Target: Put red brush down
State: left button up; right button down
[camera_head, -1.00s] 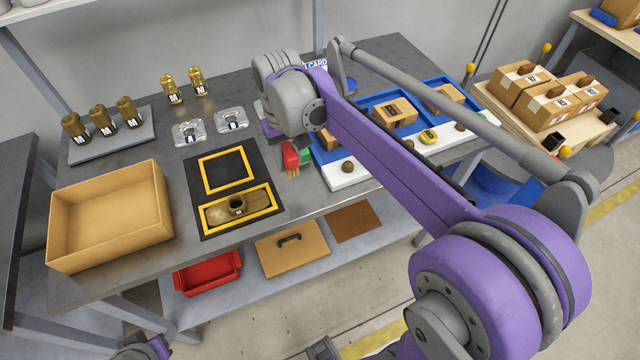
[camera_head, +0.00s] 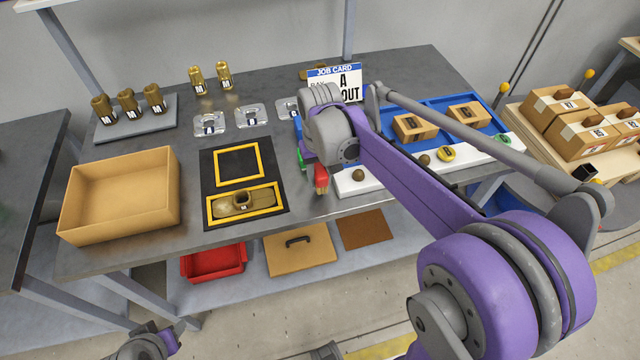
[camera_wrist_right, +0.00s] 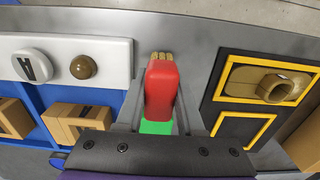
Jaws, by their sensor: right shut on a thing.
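My right gripper (camera_wrist_right: 155,120) is shut on the red brush (camera_wrist_right: 162,88), a red block with tan bristles at its far end in the right wrist view. In the head view the red brush (camera_head: 321,179) shows below my right gripper, near the table's front edge and left of the white strip. Whether it touches the table I cannot tell. A green thing (camera_head: 302,158) shows just behind it, and green (camera_wrist_right: 157,127) also shows between the fingers in the wrist view. My left gripper cannot be made out; only arm parts show at the bottom left.
A black mat with yellow frames (camera_head: 209,165) lies left of the brush, holding a brass part (camera_head: 240,202). An open tan box (camera_head: 75,220) stands farther left. Right are a white strip (camera_head: 380,183) with knobs and a blue tray (camera_head: 440,108). A job card (camera_head: 335,72) stands behind.

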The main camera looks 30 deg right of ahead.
aim_at(320, 185)
jog(key=shift+f, duration=1.5)
jog(key=shift+f, duration=0.15)
jog(key=c, duration=0.5)
grip_release()
